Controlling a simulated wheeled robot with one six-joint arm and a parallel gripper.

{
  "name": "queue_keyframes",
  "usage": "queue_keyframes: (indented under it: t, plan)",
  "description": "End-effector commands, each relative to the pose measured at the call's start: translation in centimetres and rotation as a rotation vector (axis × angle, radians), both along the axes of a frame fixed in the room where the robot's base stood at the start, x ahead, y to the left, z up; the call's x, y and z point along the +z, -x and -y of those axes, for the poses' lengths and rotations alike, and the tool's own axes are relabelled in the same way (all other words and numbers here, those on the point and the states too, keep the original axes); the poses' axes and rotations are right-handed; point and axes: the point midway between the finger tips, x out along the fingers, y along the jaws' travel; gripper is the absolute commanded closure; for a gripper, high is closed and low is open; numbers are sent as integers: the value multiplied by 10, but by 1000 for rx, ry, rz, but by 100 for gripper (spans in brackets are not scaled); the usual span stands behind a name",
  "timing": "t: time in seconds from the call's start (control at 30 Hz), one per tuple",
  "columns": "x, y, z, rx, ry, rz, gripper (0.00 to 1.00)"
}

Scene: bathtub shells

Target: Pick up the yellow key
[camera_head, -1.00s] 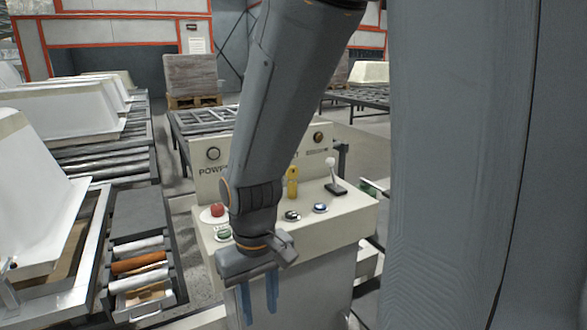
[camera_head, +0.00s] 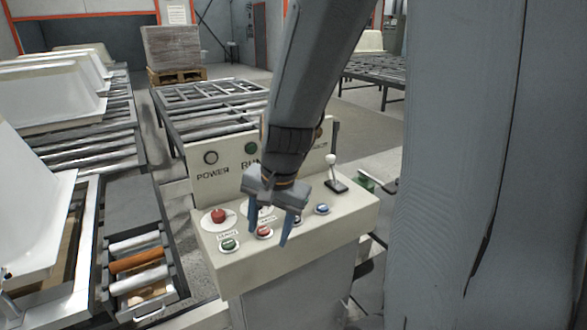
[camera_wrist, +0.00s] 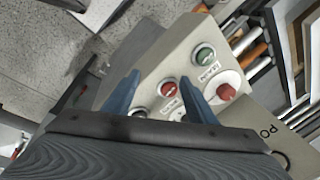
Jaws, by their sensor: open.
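The yellow key is hidden in both current views; in the head view my arm and gripper cover the middle of the control console (camera_head: 225,262), where the key stood earlier. My gripper (camera_head: 268,238) is open and empty, its two blue fingers pointing down over the console's sloping button top. In the wrist view the open fingers (camera_wrist: 160,82) reach over the console, with a red button (camera_wrist: 169,86) just beyond and between them.
A red knob (camera_head: 218,215) and a green button (camera_head: 228,244) sit left of the fingers; a blue button (camera_head: 322,209) and a white-tipped lever (camera_head: 332,170) sit right. The upright panel (camera_head: 208,180) rises behind. Roller racks and white tub shells (camera_head: 50,105) stand at left.

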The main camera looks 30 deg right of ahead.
Motion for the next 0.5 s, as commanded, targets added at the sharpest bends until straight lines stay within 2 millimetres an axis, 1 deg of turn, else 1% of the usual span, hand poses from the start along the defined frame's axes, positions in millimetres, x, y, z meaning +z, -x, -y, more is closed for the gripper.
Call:
queue_keyframes:
  t: [0.03, 0.17, 0.2, 0.27, 0.3, 0.4, 0.5]
  plan:
    - [10, -10, 9, -158, -44, 12, 48]
    - [34, -42, 37, -659, -204, 46, 48]
    - [42, -51, 48, -818, -260, 55, 48]
    - [53, -64, 64, -1049, -347, 66, 48]
    - [61, -73, 75, -1196, -406, 74, 48]
    - [78, -90, 103, -1521, -548, 88, 48]
    - [91, -102, 126, -1770, -670, 93, 48]
